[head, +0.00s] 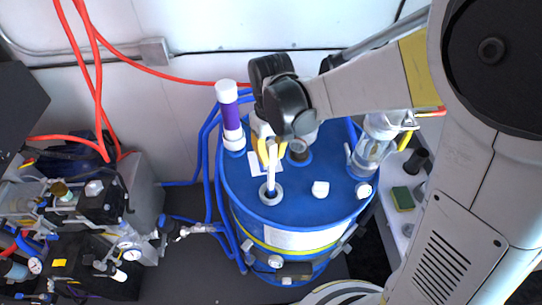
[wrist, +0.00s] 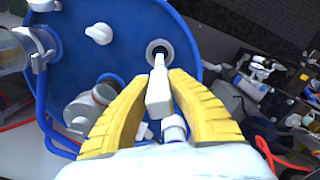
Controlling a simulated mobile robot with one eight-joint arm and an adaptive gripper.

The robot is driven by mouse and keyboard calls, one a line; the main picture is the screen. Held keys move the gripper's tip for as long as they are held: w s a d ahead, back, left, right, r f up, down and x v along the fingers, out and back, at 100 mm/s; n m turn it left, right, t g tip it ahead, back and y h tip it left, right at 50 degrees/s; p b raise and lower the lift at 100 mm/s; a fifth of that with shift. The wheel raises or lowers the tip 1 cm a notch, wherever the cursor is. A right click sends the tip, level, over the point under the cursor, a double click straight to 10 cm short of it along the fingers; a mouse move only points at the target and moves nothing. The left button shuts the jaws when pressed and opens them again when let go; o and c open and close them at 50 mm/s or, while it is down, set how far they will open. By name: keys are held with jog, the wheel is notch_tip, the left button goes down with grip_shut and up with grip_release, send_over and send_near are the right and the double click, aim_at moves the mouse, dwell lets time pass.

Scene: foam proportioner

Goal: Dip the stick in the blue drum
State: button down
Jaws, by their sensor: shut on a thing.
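The blue drum (head: 240,185) stands upright in the middle of the head view, and its lid (wrist: 120,60) fills much of the wrist view. My gripper (head: 268,150) is above the lid, its yellow fingers (wrist: 158,95) shut on the white stick (wrist: 158,98). The stick (head: 271,172) points down at a white-ringed port (head: 271,194) in the lid. In the wrist view its tip overlaps the dark opening of this port (wrist: 159,50). I cannot tell how deep the tip is, or whether it touches the rim.
On the lid stand a purple tube with a white cap (head: 231,115), a clear canister (head: 372,145) and a white knob (head: 320,189). Blue hoses run beside the drum. Pump machinery (head: 90,210) stands at left; a shelf with a sponge (head: 403,198) is at right.

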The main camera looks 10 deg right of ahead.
notch_tip(320, 180, up, 17)
jog(key=p, duration=1.1)
dwell(0.5)
